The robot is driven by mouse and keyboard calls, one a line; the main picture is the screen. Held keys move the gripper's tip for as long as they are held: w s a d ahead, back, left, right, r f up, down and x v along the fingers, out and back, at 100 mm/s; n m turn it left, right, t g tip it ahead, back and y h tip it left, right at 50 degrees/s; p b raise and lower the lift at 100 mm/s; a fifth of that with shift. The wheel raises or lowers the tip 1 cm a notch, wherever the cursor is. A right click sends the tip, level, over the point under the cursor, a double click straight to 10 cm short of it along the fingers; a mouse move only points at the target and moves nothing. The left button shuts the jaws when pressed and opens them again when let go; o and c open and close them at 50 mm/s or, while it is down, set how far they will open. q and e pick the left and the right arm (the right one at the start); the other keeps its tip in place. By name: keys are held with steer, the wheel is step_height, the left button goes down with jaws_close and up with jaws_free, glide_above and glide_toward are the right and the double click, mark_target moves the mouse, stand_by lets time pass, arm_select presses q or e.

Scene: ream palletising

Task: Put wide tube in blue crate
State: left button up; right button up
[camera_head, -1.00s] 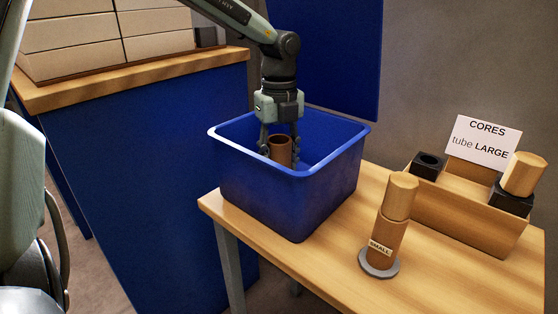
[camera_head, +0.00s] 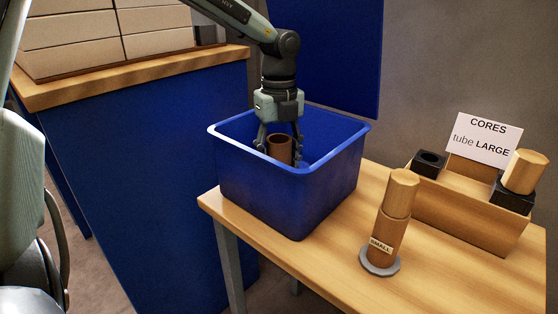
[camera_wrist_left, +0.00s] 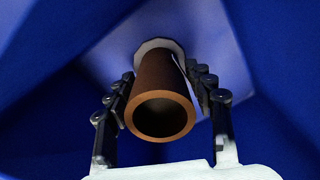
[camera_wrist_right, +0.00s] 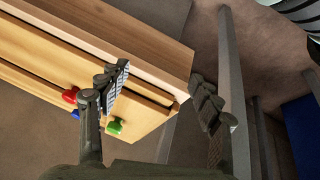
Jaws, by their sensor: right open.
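The wide tube (camera_head: 279,149) is brown and hollow and stands inside the blue crate (camera_head: 265,193) on the wooden table. In the left wrist view its open end (camera_wrist_left: 160,118) faces the camera, with a pale disc at its far end. My left gripper (camera_head: 281,152) reaches down into the crate. Its fingers (camera_wrist_left: 160,85) stand either side of the tube with small gaps, so it looks open around it. The tube's lower part is hidden by the crate wall in the head view. My right gripper (camera_wrist_right: 160,85) is open and empty in the right wrist view.
A tube labelled SMALL (camera_head: 387,236) stands on a grey disc right of the crate, a lighter cylinder on top. Behind is a wooden box (camera_head: 460,213) with black holders, another cylinder and a CORES sign (camera_head: 481,140). Pale reams (camera_head: 75,45) sit on the left counter.

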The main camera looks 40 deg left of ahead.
arm_select(q)
steer(key=shift+o, duration=0.2)
steer(key=shift+r, duration=0.1)
arm_select(e)
steer(key=shift+s, duration=0.1)
arm_select(q)
steer(key=shift+w+r+p, duration=0.1)
steer(key=shift+r+p, duration=0.2)
steer(key=shift+r, duration=0.2)
step_height(320, 180, up, 11)
steer(key=shift+r, duration=0.1)
arm_select(e)
steer(key=shift+s+d+f+g, duration=0.45)
steer(key=shift+s+d+g, duration=0.25)
steer(key=shift+s, duration=0.15)
